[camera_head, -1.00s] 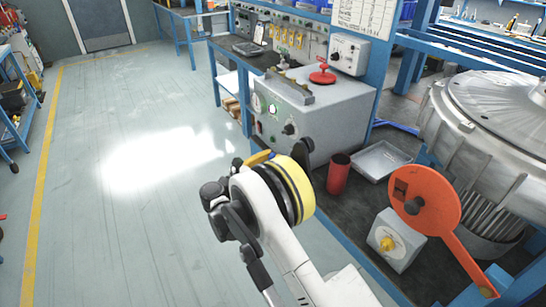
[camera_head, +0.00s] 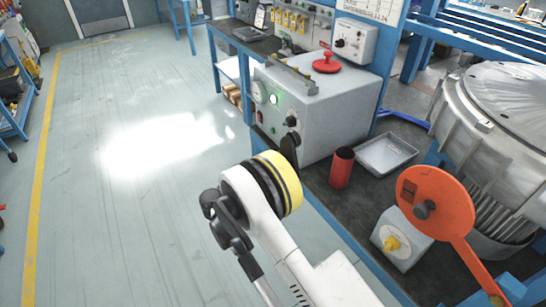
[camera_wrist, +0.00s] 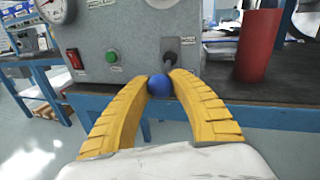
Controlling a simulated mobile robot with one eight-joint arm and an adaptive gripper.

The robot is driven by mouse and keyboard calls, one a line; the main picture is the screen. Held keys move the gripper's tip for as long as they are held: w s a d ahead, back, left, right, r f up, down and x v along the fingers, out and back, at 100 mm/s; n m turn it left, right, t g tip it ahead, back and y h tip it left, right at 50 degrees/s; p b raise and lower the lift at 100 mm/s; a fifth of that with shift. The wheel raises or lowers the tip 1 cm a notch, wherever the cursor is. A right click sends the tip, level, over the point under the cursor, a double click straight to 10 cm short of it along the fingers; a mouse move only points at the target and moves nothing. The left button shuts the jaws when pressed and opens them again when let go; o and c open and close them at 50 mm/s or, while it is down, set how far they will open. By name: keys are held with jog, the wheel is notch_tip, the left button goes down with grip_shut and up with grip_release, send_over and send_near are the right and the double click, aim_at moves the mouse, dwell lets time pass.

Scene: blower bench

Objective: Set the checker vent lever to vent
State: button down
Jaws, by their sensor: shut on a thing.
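In the head view my arm hides the fingertips and the ball.
A red cup (camera_head: 341,167) and a grey tray (camera_head: 386,153) stand right of the checker. A small grey box with a yellow knob (camera_head: 391,243) and an orange disc-ended arm (camera_head: 434,200) are nearer. A large metal housing (camera_head: 505,130) is at right.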

jog(key=shift+d+f, duration=0.1)
jog(key=shift+f, duration=0.65)
jog(key=c, duration=1.1)
grip_release()
jog(key=v, duration=1.2)
